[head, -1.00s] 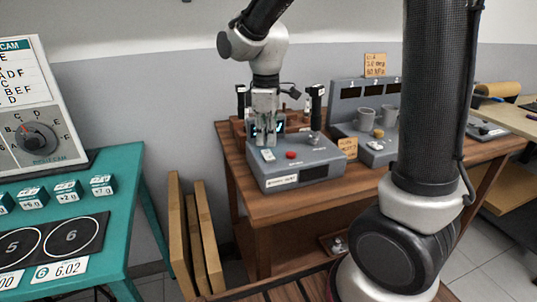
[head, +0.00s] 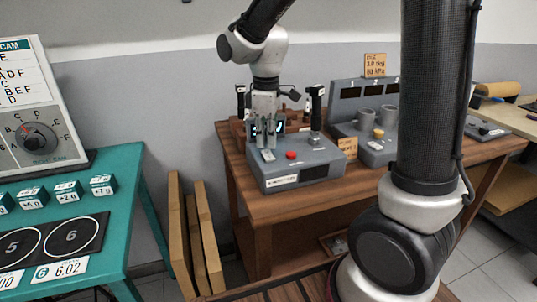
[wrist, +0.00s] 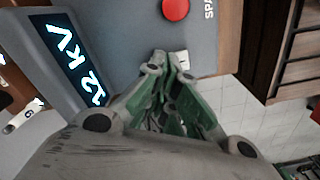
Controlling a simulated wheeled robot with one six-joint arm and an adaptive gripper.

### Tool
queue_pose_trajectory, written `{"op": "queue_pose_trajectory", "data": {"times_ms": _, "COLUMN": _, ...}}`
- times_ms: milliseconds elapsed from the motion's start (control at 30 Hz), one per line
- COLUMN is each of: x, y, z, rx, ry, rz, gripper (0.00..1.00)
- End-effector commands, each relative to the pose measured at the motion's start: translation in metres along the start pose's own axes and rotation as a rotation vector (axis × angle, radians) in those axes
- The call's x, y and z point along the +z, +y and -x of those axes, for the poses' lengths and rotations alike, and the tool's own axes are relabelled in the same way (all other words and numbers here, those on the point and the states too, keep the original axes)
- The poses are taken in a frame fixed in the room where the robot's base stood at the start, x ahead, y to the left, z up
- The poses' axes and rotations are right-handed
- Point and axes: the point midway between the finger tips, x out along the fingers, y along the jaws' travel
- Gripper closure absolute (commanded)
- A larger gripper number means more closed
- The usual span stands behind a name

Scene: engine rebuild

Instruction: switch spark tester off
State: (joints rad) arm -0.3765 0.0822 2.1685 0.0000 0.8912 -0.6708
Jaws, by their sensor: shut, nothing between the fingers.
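The spark tester (head: 305,165) is a grey box on the wooden bench, with a red button (head: 291,155) and a small white switch (head: 268,155) on its top. In the wrist view the tester's lit display (wrist: 75,55) reads "12 kV", and the red button (wrist: 175,8) is at the top edge. My gripper (head: 266,146) is shut and empty, pointing down just above the white switch. In the wrist view its fingertips (wrist: 168,64) are right beside the white switch (wrist: 184,60) and partly hide it. I cannot tell whether they touch it.
Two black-handled posts stand behind the tester, the right one (head: 315,105) close to my gripper. A grey unit with cups (head: 365,120) stands to the right. A teal table (head: 125,190) is at the left, with wooden boards (head: 205,240) leaning between it and the bench.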

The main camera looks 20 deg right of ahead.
Motion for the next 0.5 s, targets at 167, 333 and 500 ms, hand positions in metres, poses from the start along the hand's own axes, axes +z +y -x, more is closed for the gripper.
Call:
{"op": "queue_pose_trajectory", "data": {"times_ms": 167, "x": 0.0000, "y": 0.0000, "z": -0.0030, "rx": 0.000, "ry": 0.000, "rz": 0.000, "gripper": 1.00}}
{"op": "queue_pose_trajectory", "data": {"times_ms": 333, "x": -0.0001, "y": 0.0001, "z": -0.0056, "rx": 0.000, "ry": 0.000, "rz": 0.000, "gripper": 1.00}}
{"op": "queue_pose_trajectory", "data": {"times_ms": 500, "x": 0.0000, "y": 0.0000, "z": -0.0082, "rx": 0.000, "ry": 0.000, "rz": 0.000, "gripper": 1.00}}
